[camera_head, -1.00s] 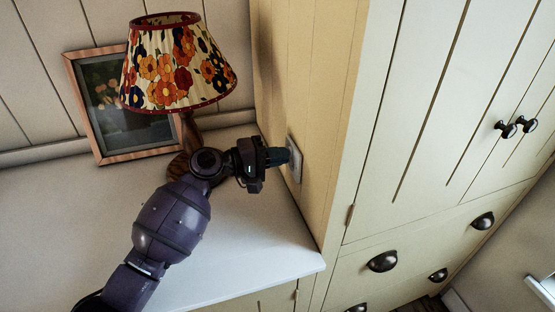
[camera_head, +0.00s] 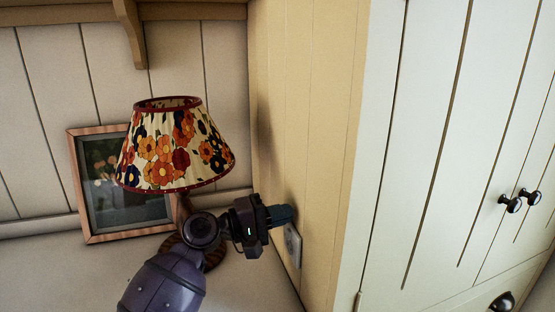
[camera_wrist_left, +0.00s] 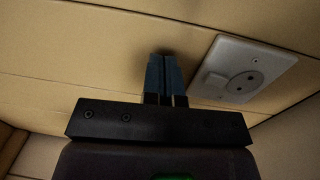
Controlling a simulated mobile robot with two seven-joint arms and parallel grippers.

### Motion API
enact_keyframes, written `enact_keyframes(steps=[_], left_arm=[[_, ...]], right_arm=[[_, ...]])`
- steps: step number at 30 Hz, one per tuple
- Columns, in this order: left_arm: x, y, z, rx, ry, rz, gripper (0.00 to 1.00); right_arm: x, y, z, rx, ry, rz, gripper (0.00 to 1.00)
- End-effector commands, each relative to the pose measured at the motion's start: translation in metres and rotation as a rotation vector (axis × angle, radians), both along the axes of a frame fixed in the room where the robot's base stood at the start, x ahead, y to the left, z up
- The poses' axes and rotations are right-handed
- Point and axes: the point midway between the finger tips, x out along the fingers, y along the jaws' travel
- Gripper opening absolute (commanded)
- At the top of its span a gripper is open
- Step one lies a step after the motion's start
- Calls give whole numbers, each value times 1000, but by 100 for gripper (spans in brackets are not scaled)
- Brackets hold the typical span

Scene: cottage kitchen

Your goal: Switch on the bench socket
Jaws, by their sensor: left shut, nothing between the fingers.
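The bench socket (camera_head: 293,245) is a pale plate on the yellow side panel of the cupboard, to the right of the lamp. In the left wrist view the socket (camera_wrist_left: 243,73) shows a round outlet with holes and a rocker switch (camera_wrist_left: 215,80) on its left part. My left gripper (camera_head: 288,213) is shut and empty, its fingers pointing at the panel just above the socket in the head view. In the left wrist view the fingertips (camera_wrist_left: 166,62) are left of the plate, beside its switch end. I cannot tell whether they touch the panel. My right gripper is not in view.
A lamp with a flowered shade (camera_head: 174,146) stands on the bench (camera_head: 60,275) close behind my left wrist. A framed picture (camera_head: 95,200) leans on the wall. The tall cupboard (camera_head: 430,130) is at the right. A wooden shelf bracket (camera_head: 130,35) is above.

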Motion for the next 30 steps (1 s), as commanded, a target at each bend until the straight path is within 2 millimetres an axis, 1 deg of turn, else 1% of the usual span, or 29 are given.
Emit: enact_keyframes(steps=[1, 5, 12, 18, 21, 24, 30], left_arm=[[0, 2, 10, 4, -1, 2, 0], [0, 4, 34, 7, 1, 4, 0], [0, 7, 80, 9, 3, 6, 0], [0, 8, 112, 10, 6, 7, 0], [0, 9, 123, 9, 7, 7, 0], [0, 9, 129, 9, 10, 8, 0], [0, 9, 133, 9, 11, 9, 0]], right_arm=[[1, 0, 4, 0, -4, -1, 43], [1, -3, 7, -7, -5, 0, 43], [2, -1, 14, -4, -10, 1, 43], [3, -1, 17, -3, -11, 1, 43], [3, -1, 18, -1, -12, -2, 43], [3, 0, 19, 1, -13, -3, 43], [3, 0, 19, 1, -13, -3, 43]])
